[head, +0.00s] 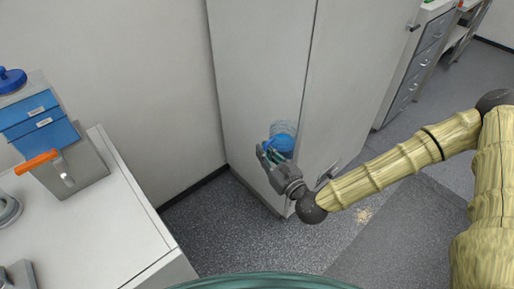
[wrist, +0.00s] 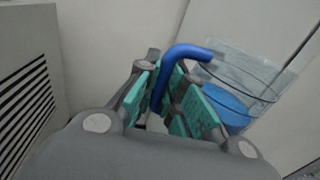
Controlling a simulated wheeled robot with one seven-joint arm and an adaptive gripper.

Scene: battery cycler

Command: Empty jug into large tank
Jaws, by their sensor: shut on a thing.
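A clear jug (head: 284,128) with blue liquid in its lower part hangs in front of the tall cabinet in the head view. It looks roughly upright. My gripper (head: 267,153) is shut on the jug's blue handle. In the wrist view the handle (wrist: 183,53) passes between the teal pads of my gripper (wrist: 166,80), and the jug (wrist: 245,75) is beyond them on the right.
The tall grey cabinet (head: 265,60) is close behind the jug. An orange-handled valve (head: 38,161) sits at the tank's front. The white counter (head: 110,220) has an edge toward the open floor (head: 225,225). A drawer unit (head: 412,75) stands at the back right.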

